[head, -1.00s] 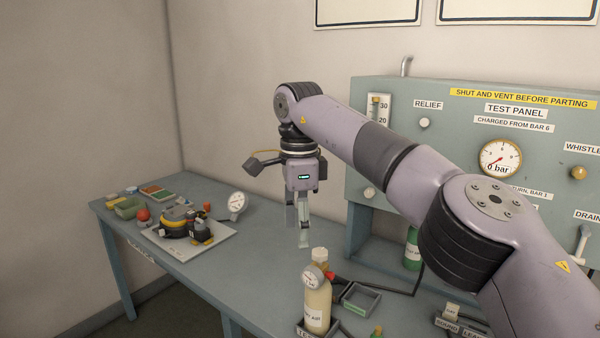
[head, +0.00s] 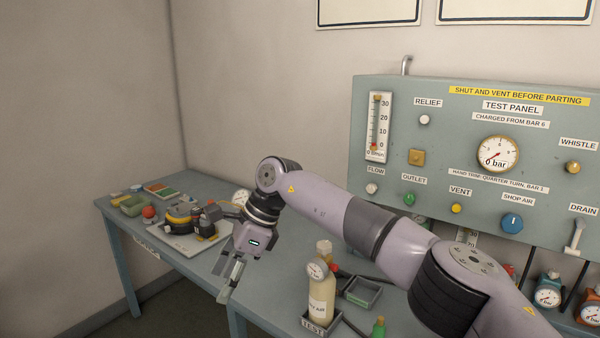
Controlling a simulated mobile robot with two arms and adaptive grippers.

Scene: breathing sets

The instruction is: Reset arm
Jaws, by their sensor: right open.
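My right arm comes in from the lower right and reaches left across the bench. Its gripper (head: 227,282) hangs tilted down and to the left, near the bench's front edge. It is open, and nothing shows between its fingers. It is to the right of the pale board (head: 190,240) that carries a black and yellow device (head: 183,217). A cream bottle with a gauge (head: 321,292) stands upright to the right of the gripper, in a holder labelled TEST (head: 314,331). My left gripper is not in view.
The teal test panel (head: 450,130) stands at the back right, its main gauge (head: 497,154) reading about 0 bar. A small empty tray (head: 362,292) lies right of the bottle.

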